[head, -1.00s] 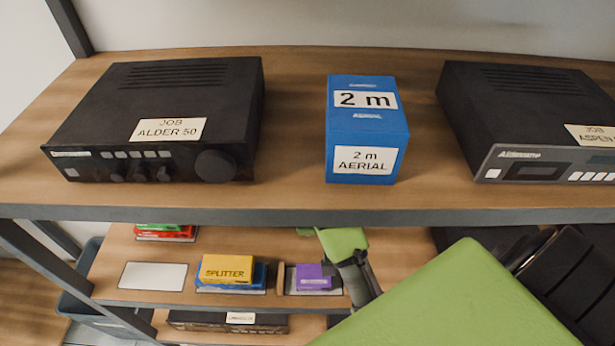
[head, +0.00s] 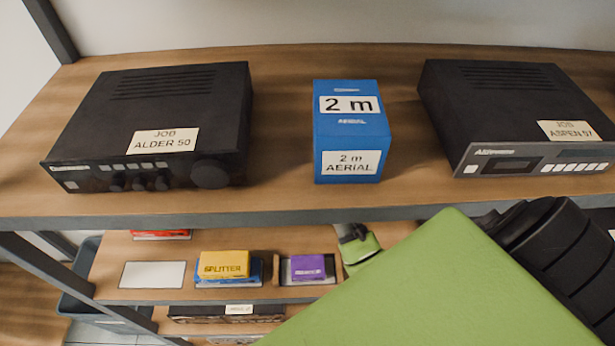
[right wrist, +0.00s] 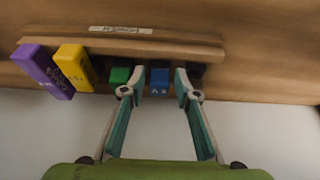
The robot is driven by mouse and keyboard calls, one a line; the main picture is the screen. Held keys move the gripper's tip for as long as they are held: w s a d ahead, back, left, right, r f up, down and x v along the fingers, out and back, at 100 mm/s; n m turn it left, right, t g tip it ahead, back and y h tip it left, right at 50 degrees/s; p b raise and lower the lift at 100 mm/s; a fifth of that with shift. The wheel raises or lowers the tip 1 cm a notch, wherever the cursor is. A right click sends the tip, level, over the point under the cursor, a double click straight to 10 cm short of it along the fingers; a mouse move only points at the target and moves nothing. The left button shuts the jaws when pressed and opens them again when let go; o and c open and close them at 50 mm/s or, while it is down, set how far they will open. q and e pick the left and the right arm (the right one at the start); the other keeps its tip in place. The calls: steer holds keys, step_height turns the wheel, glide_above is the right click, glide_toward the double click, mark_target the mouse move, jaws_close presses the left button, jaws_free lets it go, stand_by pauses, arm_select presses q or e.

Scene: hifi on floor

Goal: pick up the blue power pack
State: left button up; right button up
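In the right wrist view a small blue block (right wrist: 159,80) with faint, unreadable marks sits in a row on a wooden shelf. My right gripper (right wrist: 160,92) is open, with one fingertip on each side of the blue block. I cannot tell how deep the fingers reach around it. In the head view a blue piece (head: 257,271) shows partly under or behind the yellow splitter block (head: 223,264) on the lower shelf; I cannot tell whether it is the same block. My left gripper is not in view.
A green block (right wrist: 119,76) is close by the left finger. A purple block (right wrist: 43,72) stands farther left. On the upper shelf (head: 285,200) are a blue 2 m aerial box (head: 348,130) and two black units (head: 150,125). The upper shelf overhangs the lower one (head: 160,250).

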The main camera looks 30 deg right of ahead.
steer(key=shift+w+d+r, duration=0.1)
steer(key=shift+w+d, duration=0.3)
steer(key=shift+w, duration=0.25)
steer(key=shift+p+x, duration=0.55)
steer(key=shift+x, duration=0.35)
steer(key=shift+r, duration=0.1)
steer(key=c, duration=0.8)
steer(key=shift+w+r, duration=0.1)
